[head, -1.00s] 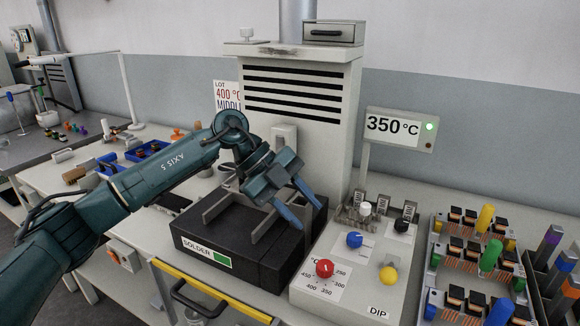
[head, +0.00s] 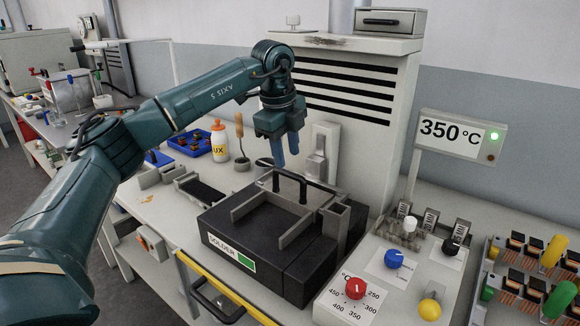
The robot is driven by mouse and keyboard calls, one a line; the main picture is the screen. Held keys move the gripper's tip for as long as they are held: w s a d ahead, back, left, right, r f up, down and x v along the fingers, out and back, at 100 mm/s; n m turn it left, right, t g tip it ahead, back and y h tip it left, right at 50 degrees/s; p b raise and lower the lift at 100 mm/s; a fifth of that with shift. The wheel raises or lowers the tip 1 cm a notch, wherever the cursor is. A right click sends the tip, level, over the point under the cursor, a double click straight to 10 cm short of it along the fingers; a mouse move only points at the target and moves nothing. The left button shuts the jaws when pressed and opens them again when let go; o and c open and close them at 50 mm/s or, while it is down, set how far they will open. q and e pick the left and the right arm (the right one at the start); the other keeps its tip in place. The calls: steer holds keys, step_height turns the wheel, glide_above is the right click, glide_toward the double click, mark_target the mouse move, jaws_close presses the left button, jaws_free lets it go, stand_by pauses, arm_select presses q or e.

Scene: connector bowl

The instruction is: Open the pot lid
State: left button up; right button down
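The solder pot is a black box (head: 225,223) with a "SOLDER" label and a green square, standing on the bench in the middle of the head view. Its lid (head: 268,204) lies flat on top, between two raised grey rails, with a dark arched handle (head: 291,178) standing up from it. My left gripper (head: 286,160) points down above and slightly behind the handle in the picture. Its two blue fingers are apart with nothing visible between them, and it does not appear to touch the handle. My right gripper is not in view.
A grey hood column (head: 345,100) stands close behind the pot. A control box with red (head: 356,287), blue and yellow knobs is to the right. A flux bottle (head: 219,142) and a brush in a holder (head: 240,140) stand behind left.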

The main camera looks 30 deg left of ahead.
mark_target(290, 173)
arm_select(q)
steer(key=shift+w+f, duration=0.25)
steer(key=shift+f, duration=0.95)
steer(key=shift+w+f, duration=0.2)
steer(key=shift+f, duration=0.95)
steer(key=shift+d, duration=0.1)
jaws_close()
